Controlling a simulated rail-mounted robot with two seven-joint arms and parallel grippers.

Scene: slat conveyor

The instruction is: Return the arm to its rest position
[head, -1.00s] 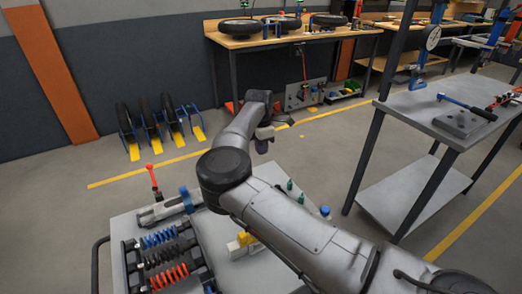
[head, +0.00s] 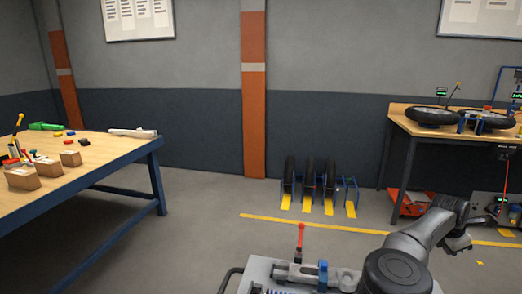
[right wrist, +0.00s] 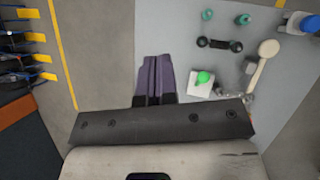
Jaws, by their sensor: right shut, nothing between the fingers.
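My right arm reaches in at the lower right of the head view. Its gripper (head: 457,243) hangs over the floor beyond the grey cart (head: 258,272). In the right wrist view the two fingers (right wrist: 154,80) are shut together with nothing between them. They point past the edge of a grey surface, over or beside it; the height cannot be told. My left arm and gripper are in neither view now.
A wooden workbench (head: 100,152) with small boxes stands left. Wheels in a floor rack (head: 310,178) stand at the wall. Another bench (head: 408,122) with tyres is right. A red-topped lever (head: 300,238) rises from the cart. Floor between the left bench and cart is clear.

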